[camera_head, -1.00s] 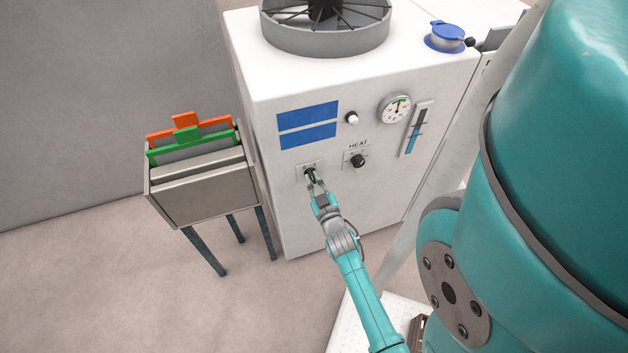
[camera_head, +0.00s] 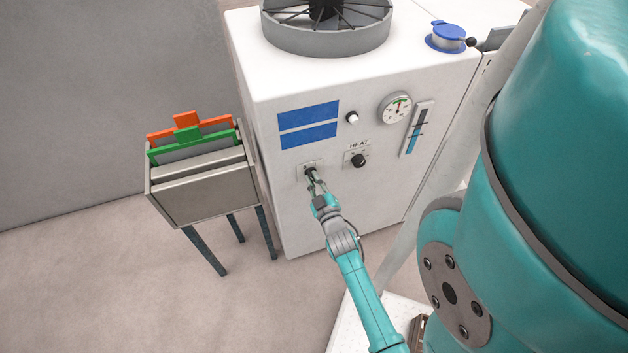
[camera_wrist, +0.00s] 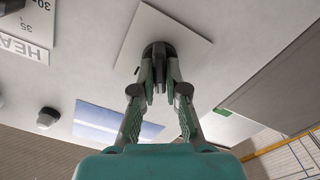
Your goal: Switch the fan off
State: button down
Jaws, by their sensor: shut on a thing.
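The fan (camera_head: 325,38) sits in a round grey housing on top of the white cabinet, its upper part cut off by the picture edge. A dark rotary knob (camera_head: 309,171) on a small pale plate is on the cabinet's front, below two blue labels. My gripper (camera_head: 315,184) is at this knob. In the wrist view, the fingers of my gripper (camera_wrist: 160,78) are shut on the dark knob (camera_wrist: 158,49), in front of its square plate (camera_wrist: 190,42). The fingers hide part of the knob, and the plate's lettering cannot be read.
The HEAT knob (camera_head: 358,160) is just right of my gripper. A white button (camera_head: 352,118), a round gauge (camera_head: 396,107) and a blue level tube (camera_head: 415,130) are above it. A grey bin (camera_head: 203,190) with orange and green panels stands left of the cabinet.

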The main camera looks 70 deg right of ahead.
jog(key=c, duration=1.2)
grip_release()
jog(key=v, duration=0.7)
jog(key=shift+s+a, duration=0.15)
jog(key=shift+s, duration=0.05)
